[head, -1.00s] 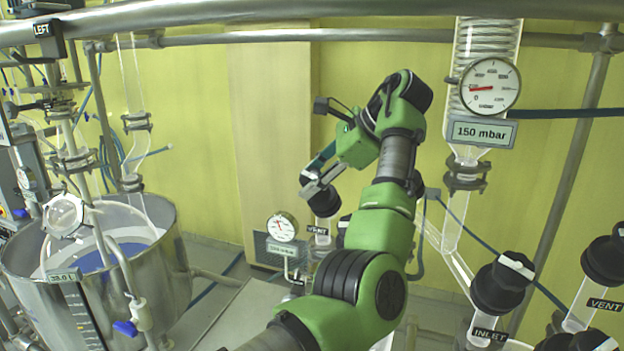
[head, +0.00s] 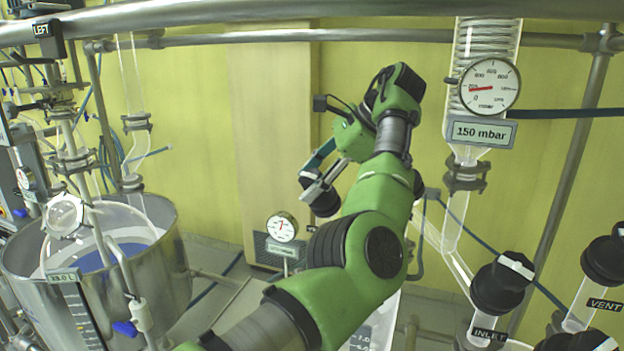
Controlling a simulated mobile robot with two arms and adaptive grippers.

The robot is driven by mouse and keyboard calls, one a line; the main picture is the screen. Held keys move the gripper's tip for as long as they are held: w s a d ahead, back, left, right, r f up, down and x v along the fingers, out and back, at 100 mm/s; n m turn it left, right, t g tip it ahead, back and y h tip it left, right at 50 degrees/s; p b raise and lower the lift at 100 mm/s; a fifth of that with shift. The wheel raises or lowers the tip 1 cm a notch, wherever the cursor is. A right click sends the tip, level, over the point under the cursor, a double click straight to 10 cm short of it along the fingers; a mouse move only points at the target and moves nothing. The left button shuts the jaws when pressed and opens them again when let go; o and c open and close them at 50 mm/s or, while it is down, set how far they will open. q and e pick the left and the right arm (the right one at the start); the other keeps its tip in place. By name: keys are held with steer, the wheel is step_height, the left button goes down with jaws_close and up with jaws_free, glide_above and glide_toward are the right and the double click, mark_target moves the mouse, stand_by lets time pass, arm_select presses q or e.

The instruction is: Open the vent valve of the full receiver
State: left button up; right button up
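A black valve knob (head: 325,204) sits low in the middle, just under the fingers of my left gripper (head: 314,176). The fingers are at the knob's top; whether they are closed on its handle I cannot tell. My green arm hides the pipe and label beneath this knob. At the right edge is another black knob (head: 603,262) on a glass tube with a VENT label (head: 604,305). Part of a graduated receiver (head: 370,333) shows below my arm; its fill level is hidden. My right gripper is not in view.
A black INLET valve (head: 500,285) stands right of my arm. A round gauge (head: 490,87) hangs above a 150 mbar display (head: 480,132). A smaller gauge (head: 282,227) is left of my arm. A steel bath (head: 170,255) and glass pipes fill the left.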

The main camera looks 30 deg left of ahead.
arm_select(q)
steer(key=shift+a, duration=0.1)
stand_by(0.4)
steer(key=shift+m+t, duration=0.3)
